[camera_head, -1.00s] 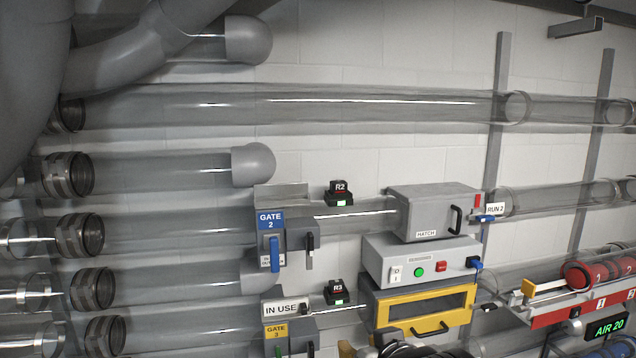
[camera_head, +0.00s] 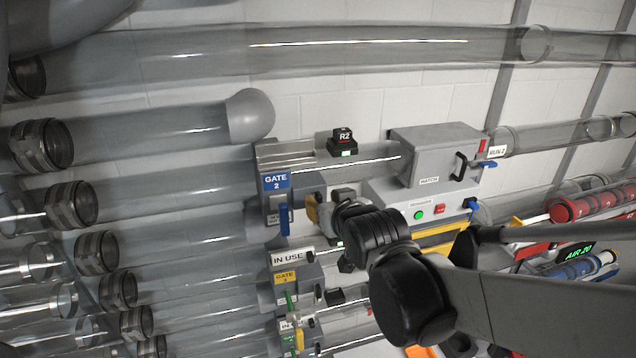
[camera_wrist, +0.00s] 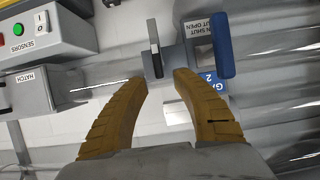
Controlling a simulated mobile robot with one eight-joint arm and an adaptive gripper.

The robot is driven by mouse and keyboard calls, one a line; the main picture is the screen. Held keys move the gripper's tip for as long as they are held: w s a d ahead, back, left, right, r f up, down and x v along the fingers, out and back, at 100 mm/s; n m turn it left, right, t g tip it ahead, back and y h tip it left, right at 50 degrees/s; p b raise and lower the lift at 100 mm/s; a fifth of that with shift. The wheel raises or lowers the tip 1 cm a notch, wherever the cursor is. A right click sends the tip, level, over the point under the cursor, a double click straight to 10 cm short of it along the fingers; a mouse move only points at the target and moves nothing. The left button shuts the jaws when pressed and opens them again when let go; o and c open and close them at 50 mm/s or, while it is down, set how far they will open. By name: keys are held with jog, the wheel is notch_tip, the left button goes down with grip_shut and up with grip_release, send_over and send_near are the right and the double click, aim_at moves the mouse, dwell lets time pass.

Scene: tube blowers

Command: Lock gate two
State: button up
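Gate two is a grey box with a blue "GATE 2" sign (camera_head: 276,181) on a clear tube. Its blue handle (camera_head: 284,220) hangs down below the sign; in the wrist view the handle (camera_wrist: 222,45) lies right of my gripper. A grey and black lever (camera_wrist: 155,58) on the gate's side block stands just beyond my fingertips, roughly in line with the gap between them; in the head view my gripper hides it. My gripper (camera_wrist: 157,76) is open, its two tan fingers apart with nothing held. Contact with the lever cannot be told.
A grey hatch box (camera_head: 436,152) and a sensors panel (camera_head: 405,205) with green and red buttons are right of the gate. Gate three (camera_head: 285,278) with an "IN USE" tag is below. A black R2 box (camera_head: 343,140) sits above. Clear tubes run across the wall.

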aim_at(320, 198)
jog(key=shift+x, duration=2.2)
jog(key=shift+r, duration=0.1)
jog(key=shift+s, duration=0.1)
grip_shut()
